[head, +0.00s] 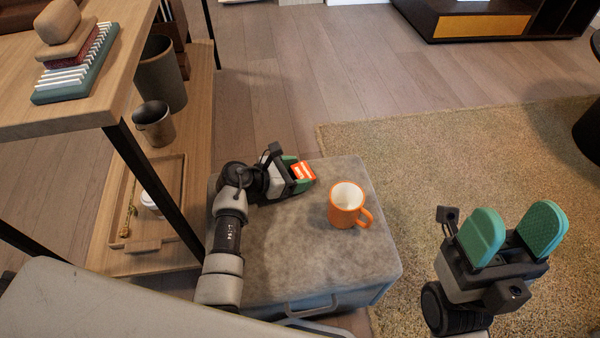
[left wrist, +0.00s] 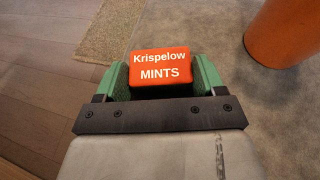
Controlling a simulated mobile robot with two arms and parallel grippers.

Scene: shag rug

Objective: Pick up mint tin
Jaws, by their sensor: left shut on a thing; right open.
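The mint tin (head: 304,171) is a small orange-red box at the far side of the grey ottoman. In the left wrist view the mint tin (left wrist: 160,66) shows white lettering reading "Krispelow MINTS". My left gripper (head: 298,172) is shut on the tin, with a green pad on each side of it; the pads also show in the left wrist view (left wrist: 160,80). I cannot tell whether the tin touches the ottoman top. My right gripper (head: 515,232) is open and empty over the rug at the right.
An orange mug (head: 346,205) stands on the grey ottoman (head: 280,245), right of the tin; its side shows in the left wrist view (left wrist: 284,30). A wooden shelf table (head: 60,110) with a black leg is at the left. The shag rug (head: 420,150) is clear beyond the ottoman.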

